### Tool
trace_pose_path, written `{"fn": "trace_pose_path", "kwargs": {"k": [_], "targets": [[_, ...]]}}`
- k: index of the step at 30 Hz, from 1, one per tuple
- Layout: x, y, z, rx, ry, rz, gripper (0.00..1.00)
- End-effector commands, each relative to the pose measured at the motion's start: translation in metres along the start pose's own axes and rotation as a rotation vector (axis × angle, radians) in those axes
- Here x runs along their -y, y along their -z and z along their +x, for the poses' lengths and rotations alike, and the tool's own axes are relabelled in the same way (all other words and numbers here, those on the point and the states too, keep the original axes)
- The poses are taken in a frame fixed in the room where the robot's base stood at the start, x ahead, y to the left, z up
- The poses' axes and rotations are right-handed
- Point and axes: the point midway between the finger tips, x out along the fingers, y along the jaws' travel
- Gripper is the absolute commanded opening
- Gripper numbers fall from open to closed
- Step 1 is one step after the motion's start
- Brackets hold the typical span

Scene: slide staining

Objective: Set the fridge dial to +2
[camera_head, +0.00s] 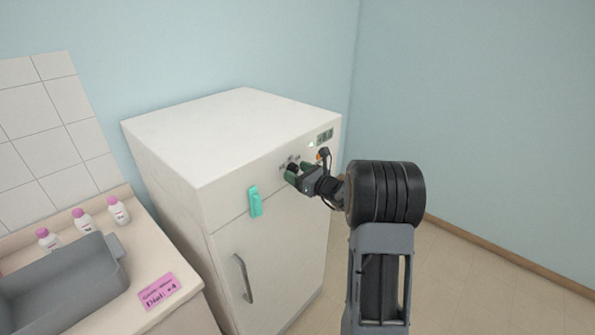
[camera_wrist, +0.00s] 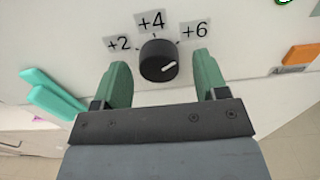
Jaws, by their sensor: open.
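The fridge dial (camera_wrist: 152,60) is a round black knob with a white pointer mark on the white fridge front (camera_head: 270,245). Labels +2 (camera_wrist: 119,43), +4 (camera_wrist: 152,21) and +6 (camera_wrist: 194,30) are arranged around its upper side. The white mark points to the right and slightly up, on the +6 side. My gripper (camera_wrist: 160,64) is open, with one green finger on each side of the dial and a visible gap at each side. In the head view, my gripper (camera_head: 298,171) is at the upper fridge front and partly hides the dial.
A teal piece (camera_head: 255,201) is on the fridge front, left of my gripper. An orange part (camera_wrist: 300,54) is right of the dial. The counter at left holds a grey basin (camera_head: 75,280), white bottles with pink caps (camera_head: 82,219) and a pink card reading "Dial: +4" (camera_head: 157,291).

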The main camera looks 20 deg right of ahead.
Motion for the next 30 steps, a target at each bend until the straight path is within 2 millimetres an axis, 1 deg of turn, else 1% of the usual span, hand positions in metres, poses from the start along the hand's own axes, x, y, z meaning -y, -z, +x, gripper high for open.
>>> {"fn": "trace_pose_path", "kwargs": {"k": [10,25,30], "targets": [[-0.0002,0.0003,0.0022,-0.001,0.0,-0.001,0.65],[-0.0002,0.0001,0.002,0.0,0.0,-0.001,0.17],[-0.0001,0.0014,0.0019,0.0,0.0,-0.011,0.17]]}}
